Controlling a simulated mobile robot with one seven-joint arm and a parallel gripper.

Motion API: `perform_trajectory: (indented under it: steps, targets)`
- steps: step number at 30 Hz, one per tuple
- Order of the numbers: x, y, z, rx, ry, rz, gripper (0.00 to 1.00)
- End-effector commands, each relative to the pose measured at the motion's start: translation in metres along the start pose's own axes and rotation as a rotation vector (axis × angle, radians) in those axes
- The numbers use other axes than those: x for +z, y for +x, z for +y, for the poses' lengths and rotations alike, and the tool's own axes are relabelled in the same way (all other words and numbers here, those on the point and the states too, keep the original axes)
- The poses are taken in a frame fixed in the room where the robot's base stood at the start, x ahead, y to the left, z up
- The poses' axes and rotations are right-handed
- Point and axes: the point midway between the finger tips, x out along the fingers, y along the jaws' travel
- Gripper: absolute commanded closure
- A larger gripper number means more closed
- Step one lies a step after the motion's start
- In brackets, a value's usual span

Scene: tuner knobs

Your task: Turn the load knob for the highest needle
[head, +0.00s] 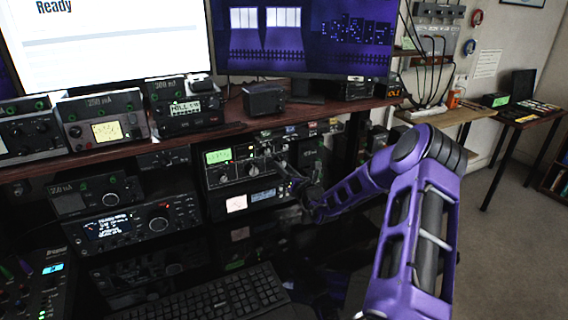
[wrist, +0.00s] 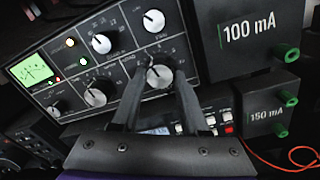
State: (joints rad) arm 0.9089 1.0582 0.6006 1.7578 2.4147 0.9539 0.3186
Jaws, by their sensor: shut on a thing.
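The tuner (head: 231,180) is a dark box with a lit green needle meter (head: 218,156) at its upper left; the meter also shows in the wrist view (wrist: 33,70), its needle too small to read exactly. In the wrist view my gripper (wrist: 158,82) has one finger on each side of a black knob with a silver face (wrist: 158,76), at the panel's lower right, and is shut on it. In the head view my gripper (head: 293,180) is partly hidden in shadow.
Boxes marked 100 mA (wrist: 248,30) and 150 mA (wrist: 266,113) stand close right of the tuner, with green terminals. A red wire (wrist: 285,164) curves below them. A radio (head: 130,221) stands left of the tuner, and a keyboard (head: 215,295) lies in front.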

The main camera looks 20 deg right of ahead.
Motion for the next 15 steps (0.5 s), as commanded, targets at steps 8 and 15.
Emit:
perform_trajectory:
  steps: [8,15]
  targets:
    - [-0.0005,-0.0004,0.0004,-0.001,0.102,-0.002,1.0]
    - [-0.0018,-0.0005,0.0,-0.001,0.123,-0.003,1.0]
